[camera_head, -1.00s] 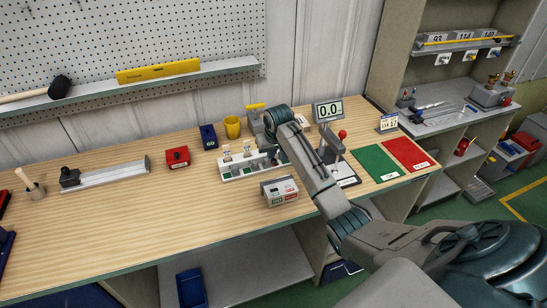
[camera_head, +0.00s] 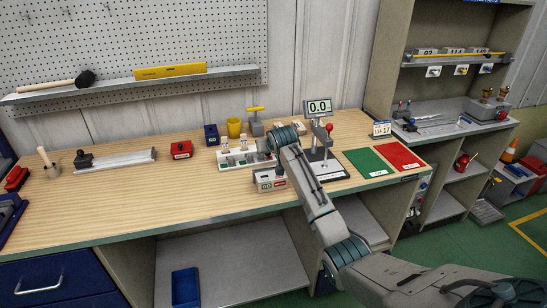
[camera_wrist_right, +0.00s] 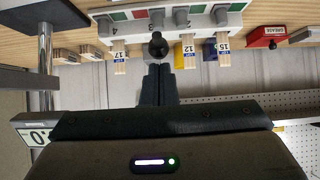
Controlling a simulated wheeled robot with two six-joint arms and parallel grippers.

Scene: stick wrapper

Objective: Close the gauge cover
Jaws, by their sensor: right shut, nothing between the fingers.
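A small grey box with green and red labels (camera_head: 268,181), possibly the gauge, sits near the front edge of the bench; I cannot make out a cover on it. Behind it is a white rack (camera_head: 232,163) with upright pieces. My right arm reaches over the bench, and its gripper is hidden behind the arm in the head view. In the right wrist view the right gripper (camera_wrist_right: 160,72) is shut and empty, its tips just at a black round knob (camera_wrist_right: 158,46) in front of the rack (camera_wrist_right: 250,22). Whether they touch is unclear. My left gripper is out of view.
A stand with a 0.0 display (camera_head: 318,107), green mat (camera_head: 368,162) and red mat (camera_head: 399,156) lie to the right. A yellow cup (camera_head: 234,128), blue box (camera_head: 211,136) and red box (camera_head: 181,150) stand behind and left. The bench's front left is clear.

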